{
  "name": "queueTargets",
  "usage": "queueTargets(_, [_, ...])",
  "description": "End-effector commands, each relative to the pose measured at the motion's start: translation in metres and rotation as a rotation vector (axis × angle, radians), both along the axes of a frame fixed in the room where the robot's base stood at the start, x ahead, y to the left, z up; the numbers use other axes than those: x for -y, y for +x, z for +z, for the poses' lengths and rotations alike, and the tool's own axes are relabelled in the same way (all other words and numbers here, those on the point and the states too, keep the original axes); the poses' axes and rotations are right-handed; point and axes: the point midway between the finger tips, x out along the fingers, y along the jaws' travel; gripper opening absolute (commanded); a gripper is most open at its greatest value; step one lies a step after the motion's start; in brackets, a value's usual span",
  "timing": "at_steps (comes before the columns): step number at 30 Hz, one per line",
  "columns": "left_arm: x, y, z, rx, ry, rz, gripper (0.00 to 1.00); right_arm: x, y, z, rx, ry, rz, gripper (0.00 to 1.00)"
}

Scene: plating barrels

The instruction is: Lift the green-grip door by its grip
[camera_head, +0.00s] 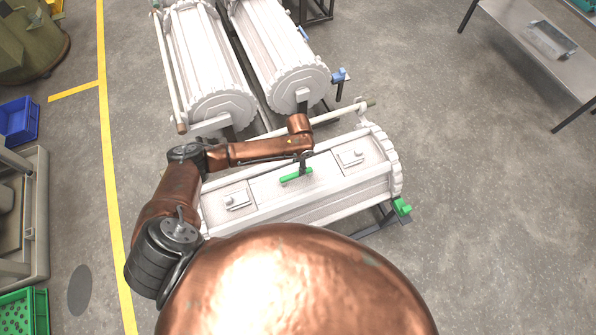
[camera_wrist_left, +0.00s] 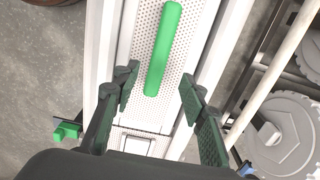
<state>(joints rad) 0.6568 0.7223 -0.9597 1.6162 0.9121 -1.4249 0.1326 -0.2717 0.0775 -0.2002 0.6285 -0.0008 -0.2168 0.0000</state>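The green grip (camera_head: 296,175) is a bar on the door (camera_head: 268,188) of the nearest white barrel (camera_head: 330,207). The door is a perforated white panel lying in the barrel's upper side, with a latch plate at each end. My left gripper (camera_head: 304,158) is just over the door beside the grip. In the left wrist view the left gripper (camera_wrist_left: 160,97) has its fingers spread wide, with nothing between the tips. The green grip (camera_wrist_left: 163,48) lies beyond the fingertips, roughly in line with the gap. My right gripper is in neither view.
Two more white barrels (camera_head: 212,70) stand behind the near one, one with a blue tab (camera_head: 339,75). A green tab (camera_head: 402,206) sits at the near barrel's right end. A metal table (camera_head: 520,30) is at the upper right. Open floor lies to the right.

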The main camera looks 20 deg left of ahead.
Motion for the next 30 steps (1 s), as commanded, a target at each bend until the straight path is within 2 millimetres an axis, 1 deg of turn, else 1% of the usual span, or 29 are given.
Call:
queueTargets(1, [-0.001,-0.003,-0.007,-0.004,0.000,0.003,0.39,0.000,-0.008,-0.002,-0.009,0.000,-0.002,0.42])
queueTargets(3, [-0.005,-0.005,-0.016,-0.004,0.000,0.011,0.39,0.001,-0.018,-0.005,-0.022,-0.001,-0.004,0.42])
queueTargets(7, [-0.013,-0.008,-0.026,-0.003,0.000,0.023,0.39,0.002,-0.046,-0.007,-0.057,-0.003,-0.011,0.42])
queueTargets(9, [-0.015,-0.011,-0.030,-0.003,0.000,0.026,0.39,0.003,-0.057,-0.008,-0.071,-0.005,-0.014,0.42])
queueTargets(11, [-0.016,-0.013,-0.037,-0.002,-0.001,0.028,0.39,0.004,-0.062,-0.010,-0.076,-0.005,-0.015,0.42])
queueTargets(14, [-0.017,-0.017,-0.052,-0.004,0.001,0.028,0.39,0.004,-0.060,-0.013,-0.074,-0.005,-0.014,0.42])
queueTargets(16, [-0.017,-0.018,-0.063,-0.002,0.001,0.029,0.39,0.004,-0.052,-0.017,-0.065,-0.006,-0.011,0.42])
queueTargets(19, [-0.017,-0.017,-0.074,-0.001,0.000,0.028,0.39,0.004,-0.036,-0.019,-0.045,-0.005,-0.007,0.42])
queueTargets(22, [-0.016,-0.017,-0.075,0.000,0.000,0.027,0.39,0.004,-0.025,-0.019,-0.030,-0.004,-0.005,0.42])
queueTargets(26, [-0.016,-0.016,-0.074,0.001,-0.001,0.025,0.39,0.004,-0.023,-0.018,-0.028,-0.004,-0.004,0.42])
queueTargets(30, [-0.016,-0.016,-0.074,0.001,-0.001,0.024,0.30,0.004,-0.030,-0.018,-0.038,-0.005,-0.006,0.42])
